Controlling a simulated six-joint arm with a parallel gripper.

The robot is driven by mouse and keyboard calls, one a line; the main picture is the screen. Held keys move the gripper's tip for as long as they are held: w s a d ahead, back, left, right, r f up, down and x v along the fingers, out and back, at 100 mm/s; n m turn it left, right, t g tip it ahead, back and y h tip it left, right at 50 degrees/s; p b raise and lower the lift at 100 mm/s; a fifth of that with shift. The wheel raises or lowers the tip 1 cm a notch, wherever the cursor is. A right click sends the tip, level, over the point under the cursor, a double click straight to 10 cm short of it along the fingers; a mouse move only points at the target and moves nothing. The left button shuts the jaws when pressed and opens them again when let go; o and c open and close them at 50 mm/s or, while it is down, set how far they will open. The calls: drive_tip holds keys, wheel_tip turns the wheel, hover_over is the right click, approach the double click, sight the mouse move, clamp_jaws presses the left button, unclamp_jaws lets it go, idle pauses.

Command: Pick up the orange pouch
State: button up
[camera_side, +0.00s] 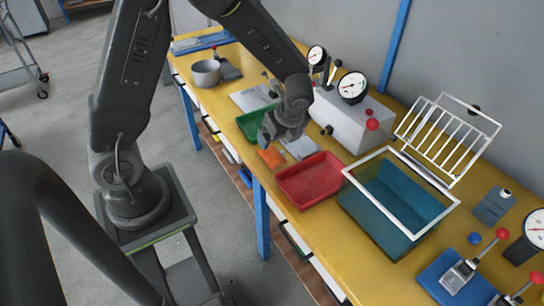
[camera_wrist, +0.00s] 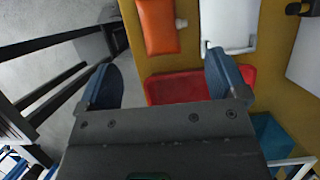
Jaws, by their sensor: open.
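The orange pouch (camera_side: 271,157) lies flat on the yellow bench top, between the green tray and the red tray. In the wrist view the pouch (camera_wrist: 159,27) is at the top, with a small pale cap or spout at its right edge. My gripper (camera_side: 270,137) hangs above the bench close to the pouch, pointing down. In the wrist view my gripper (camera_wrist: 165,80) has its two blue-grey fingers wide apart with nothing between them. The pouch lies beyond the fingertips and is not touched.
A red tray (camera_side: 311,180) stands beside the pouch. A blue tank (camera_side: 378,206) with a white frame and a grey machine (camera_side: 352,125) with gauges stand to the right.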

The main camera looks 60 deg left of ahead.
sight(271, 151)
drive_tip(key=x, duration=1)
drive_tip(key=shift+s+d+f, duration=0.1)
drive_tip(key=shift+s+f, duration=0.05)
drive_tip(key=c, duration=0.8)
drive_tip(key=shift+o, duration=0.2)
drive_tip(key=shift+r, duration=0.5)
drive_tip(key=r, duration=0.2)
drive_tip(key=a+r, duration=0.1)
drive_tip(key=r, duration=0.1)
drive_tip(key=shift+s, duration=0.3)
drive_tip(key=s+a+r, duration=0.6)
drive_tip(key=a, duration=0.2)
drive_tip(key=shift+s, duration=0.4)
